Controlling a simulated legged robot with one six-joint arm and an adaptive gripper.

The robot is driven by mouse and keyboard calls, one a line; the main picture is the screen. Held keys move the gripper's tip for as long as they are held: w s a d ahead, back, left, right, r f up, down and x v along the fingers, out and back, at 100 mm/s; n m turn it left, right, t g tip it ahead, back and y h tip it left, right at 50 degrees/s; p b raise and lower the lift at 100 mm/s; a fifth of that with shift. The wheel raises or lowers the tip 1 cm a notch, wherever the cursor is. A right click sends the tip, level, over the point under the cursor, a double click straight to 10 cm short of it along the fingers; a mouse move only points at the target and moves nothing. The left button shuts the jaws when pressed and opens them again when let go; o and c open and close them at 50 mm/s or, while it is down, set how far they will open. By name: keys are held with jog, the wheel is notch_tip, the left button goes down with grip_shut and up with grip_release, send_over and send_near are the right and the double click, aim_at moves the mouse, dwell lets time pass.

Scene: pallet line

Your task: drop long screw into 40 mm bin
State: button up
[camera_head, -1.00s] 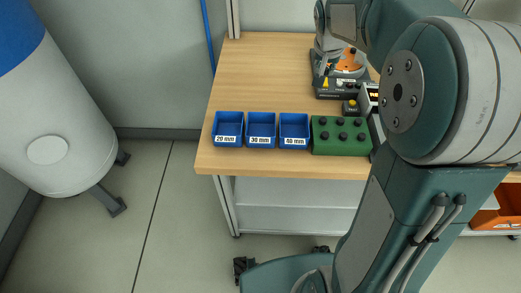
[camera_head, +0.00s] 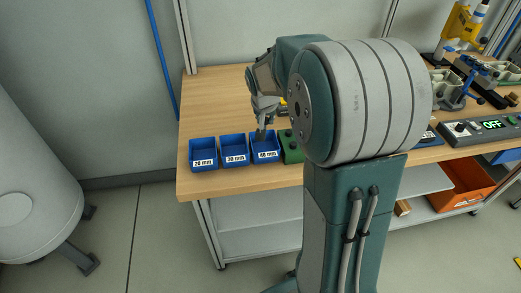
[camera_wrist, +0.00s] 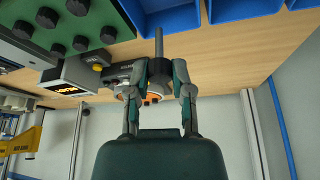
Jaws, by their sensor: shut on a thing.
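The blue 40 mm bin (camera_head: 266,154) is the right one of three blue bins, beside the green block. My gripper (camera_head: 264,117) points down over the back part of this bin. In the wrist view my gripper (camera_wrist: 161,75) is shut on the long screw (camera_wrist: 159,45), a grey shank standing out beyond the fingertips, with its dark head between the fingers. The 40 mm bin also shows at the top of the wrist view (camera_wrist: 172,17), near the screw's tip. The bin's inside is partly hidden in the head view.
The 20 mm bin (camera_head: 203,163) and 30 mm bin (camera_head: 234,159) stand to the left. The green block (camera_head: 292,150) with black knobs, clearest in the wrist view, adjoins the 40 mm bin. A device with a lit display (camera_wrist: 67,87) stands behind. The wooden table's left part is clear.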

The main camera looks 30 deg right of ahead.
jog(key=shift+d+f, duration=0.15)
jog(key=shift+d, duration=0.4)
jog(key=shift+d+f, duration=0.15)
jog(key=shift+d, duration=0.35)
jog(key=o, duration=0.5)
jog(key=shift+d, duration=0.25)
jog(key=o, duration=0.4)
jog(key=shift+d, duration=0.1)
jog(key=shift+a+r, duration=0.1)
jog(key=shift+a, duration=0.9)
jog(key=v, duration=1.1)
jog(key=shift+r, duration=0.4)
jog(key=shift+s+a, duration=0.1)
